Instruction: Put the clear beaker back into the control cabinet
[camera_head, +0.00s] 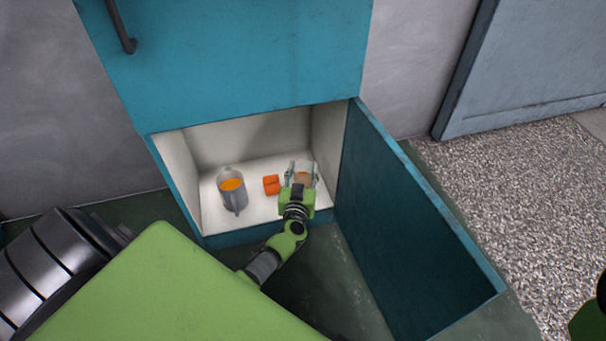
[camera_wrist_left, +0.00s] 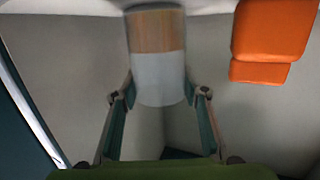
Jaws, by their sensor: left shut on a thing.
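The clear beaker (camera_head: 304,179) with a brownish-orange lower part is inside the teal control cabinet (camera_head: 240,60), at the right of its white floor. My left gripper (camera_head: 302,170) reaches in through the opening and is shut on the beaker, with one finger on each side. In the left wrist view the beaker (camera_wrist_left: 156,65) shows between the two fingers (camera_wrist_left: 160,95), its far end near the pale floor at the top of the picture. I cannot tell whether it touches the floor. My right gripper is not in view.
The open teal door (camera_head: 410,220) extends forward on the right.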

